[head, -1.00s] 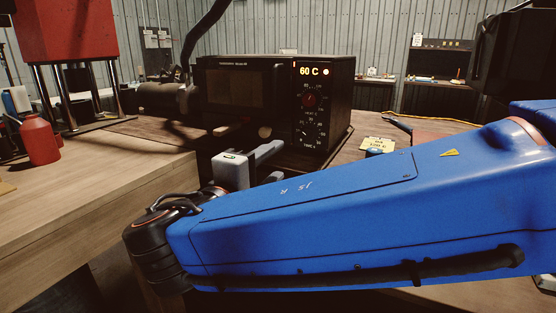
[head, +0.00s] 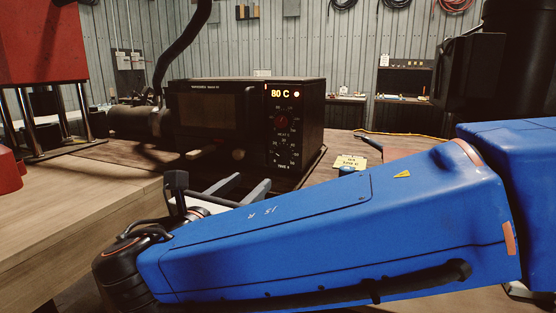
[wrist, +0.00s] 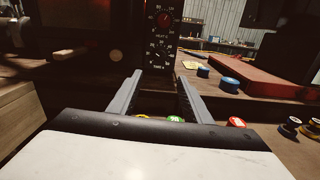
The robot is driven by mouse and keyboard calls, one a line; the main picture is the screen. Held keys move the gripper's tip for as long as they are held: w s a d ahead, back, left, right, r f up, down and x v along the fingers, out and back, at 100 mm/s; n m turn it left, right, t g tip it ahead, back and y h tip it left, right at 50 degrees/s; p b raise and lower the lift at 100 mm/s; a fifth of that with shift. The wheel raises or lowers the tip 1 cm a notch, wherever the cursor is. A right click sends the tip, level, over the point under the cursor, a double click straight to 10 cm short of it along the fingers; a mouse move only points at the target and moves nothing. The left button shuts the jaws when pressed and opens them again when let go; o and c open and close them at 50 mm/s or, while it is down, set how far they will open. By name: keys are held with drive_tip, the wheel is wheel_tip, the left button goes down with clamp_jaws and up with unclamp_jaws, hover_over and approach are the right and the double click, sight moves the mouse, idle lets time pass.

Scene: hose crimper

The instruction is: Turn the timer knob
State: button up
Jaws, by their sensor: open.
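The timer knob (head: 275,152) is the lower, dark knob on the right-hand panel of a black oven (head: 215,110). It also shows in the wrist view (wrist: 161,52), straight ahead between the fingers and slightly above their tips. A red heat knob (head: 281,121) sits above it, also in the wrist view (wrist: 164,18). The lit display (head: 281,94) reads 80 C. My gripper (head: 251,180) is open and empty, in front of and below the panel. Its two grey fingers point at the panel, apart from the timer knob in the wrist view (wrist: 159,80).
A red block (wrist: 258,80) lies farther right. A red press (head: 42,45) stands left.

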sight(280, 157)
drive_tip(key=x, duration=1.7)
drive_tip(key=shift+w+d, duration=0.1)
drive_tip(key=shift+w, duration=0.15)
drive_tip(key=c, duration=1)
